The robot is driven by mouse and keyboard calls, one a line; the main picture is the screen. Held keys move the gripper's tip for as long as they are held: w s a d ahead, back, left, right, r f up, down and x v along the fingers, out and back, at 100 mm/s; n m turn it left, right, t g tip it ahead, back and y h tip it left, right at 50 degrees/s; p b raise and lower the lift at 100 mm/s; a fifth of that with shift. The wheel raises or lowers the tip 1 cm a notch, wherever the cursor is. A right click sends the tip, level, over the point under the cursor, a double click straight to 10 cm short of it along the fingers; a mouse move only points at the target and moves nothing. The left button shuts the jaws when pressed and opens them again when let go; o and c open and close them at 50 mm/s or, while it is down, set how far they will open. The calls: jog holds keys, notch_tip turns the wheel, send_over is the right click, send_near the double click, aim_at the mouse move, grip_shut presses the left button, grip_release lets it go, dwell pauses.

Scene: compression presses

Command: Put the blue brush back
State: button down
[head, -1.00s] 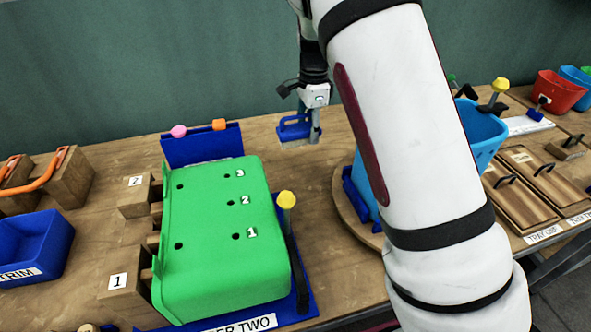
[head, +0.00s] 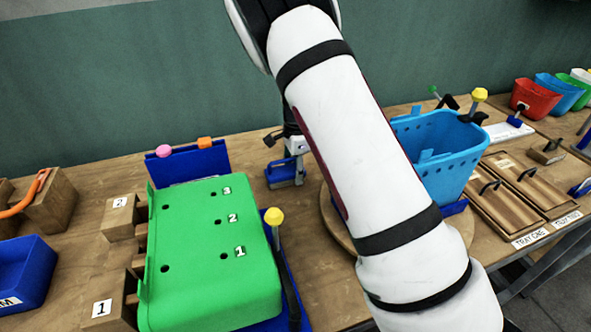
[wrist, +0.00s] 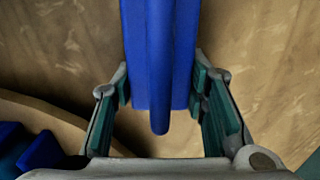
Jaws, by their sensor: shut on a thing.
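The blue brush (head: 285,173) is in the middle of the head view, between the green press block and the light-blue basket. My gripper (head: 295,147) is above it, partly hidden behind my arm. In the wrist view, the blue brush (wrist: 158,50) runs down between the two green-padded fingers of my gripper (wrist: 160,90), which is shut on it. The brush hangs low over the wooden bench; I cannot tell whether it touches. Its bristles are not clear.
The green press block (head: 205,260) with a yellow knob (head: 274,216) stands left of the brush. A blue upright plate (head: 188,163) is behind it. The light-blue basket (head: 440,160) stands right on a round wooden board (head: 335,222). Bare bench lies around the brush.

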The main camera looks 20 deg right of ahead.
jog(key=c, duration=1)
grip_release()
jog(key=shift+f, duration=0.1)
jog(key=shift+o, duration=0.2)
